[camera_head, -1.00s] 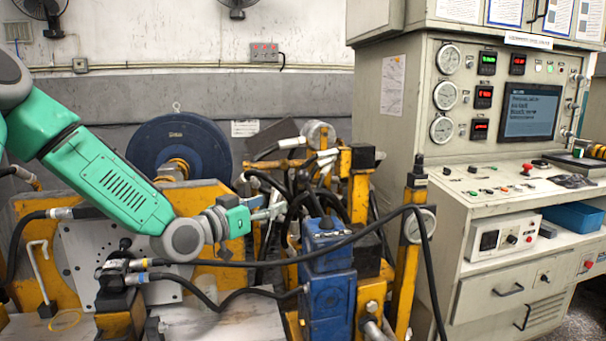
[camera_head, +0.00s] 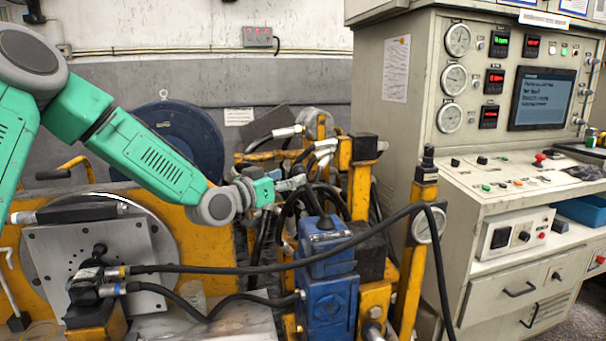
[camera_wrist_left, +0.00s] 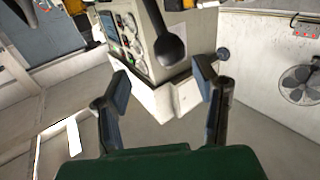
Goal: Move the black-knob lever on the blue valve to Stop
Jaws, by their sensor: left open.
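The blue valve (camera_head: 327,265) stands upright in the middle of the head view, with a small dark part (camera_head: 325,223) on its top. My left gripper (camera_head: 292,184) is above and to the left of the valve's top, with its fingers pointing right. In the left wrist view, my open left gripper (camera_wrist_left: 162,78) has one finger on each side. A black knob (camera_wrist_left: 170,48) on a dark rod shows between and just beyond the fingertips, with no visible contact. The lever's Stop marking cannot be made out. My right gripper is not in view.
A black hose (camera_head: 300,267) loops in front of the valve. A yellow post with a gauge (camera_head: 420,225) stands to its right. Cables and yellow frame parts crowd behind the gripper. A control console (camera_head: 480,190) fills the right side.

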